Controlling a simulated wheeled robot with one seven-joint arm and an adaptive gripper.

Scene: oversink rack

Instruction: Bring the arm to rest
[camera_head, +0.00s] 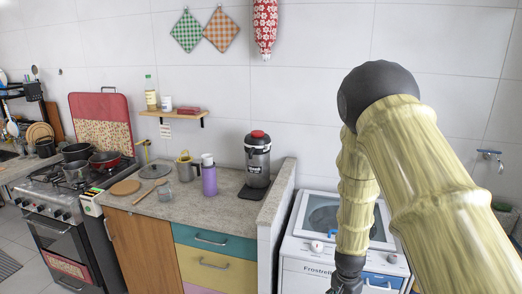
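My arm fills the right side of the head view, in ribbed yellow-green covers with a black joint at the top. It bends at that joint, and one link hangs down in front of the white washing machine (303,250). At the lower end of that link the dark wrist part shows at the bottom edge of the picture. My gripper's fingers are cut off below the frame, so I cannot see whether they hold anything.
A counter (240,209) stands left of the machine behind a low wall (270,225). It bears a purple bottle (209,180), a black dispenser (257,160) and a round wooden board (125,187). A stove (62,195) with pots stands further left. A small shelf (174,114) hangs above.

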